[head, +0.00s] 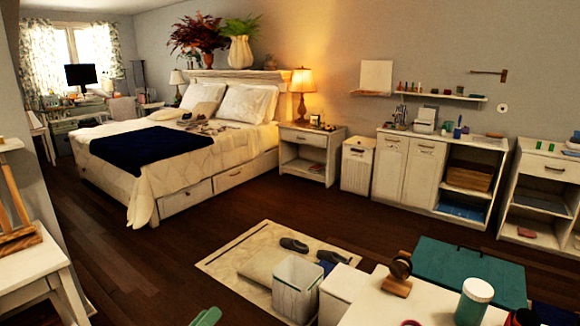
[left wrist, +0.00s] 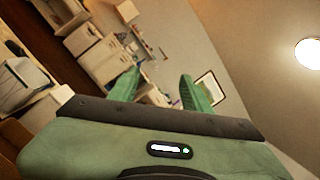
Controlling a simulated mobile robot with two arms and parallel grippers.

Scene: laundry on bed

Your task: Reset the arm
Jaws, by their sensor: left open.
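My left gripper (left wrist: 160,88) shows in the left wrist view with its two green fingers spread apart and nothing between them. The wrist is tilted, so the room looks slanted behind the fingers. In the head view only a small green part of the left gripper (head: 207,317) shows at the bottom edge, above the dark floor. The rest of the left arm is out of the picture. My right gripper does not show in either view.
A white table (head: 370,308) at the lower right bears a jar (head: 473,301). A white bin (head: 297,287) stands left of it on a pale rug (head: 228,262). The bed (head: 180,150) is farther back. Another white table (head: 30,268) stands at the left. Wooden floor between is clear.

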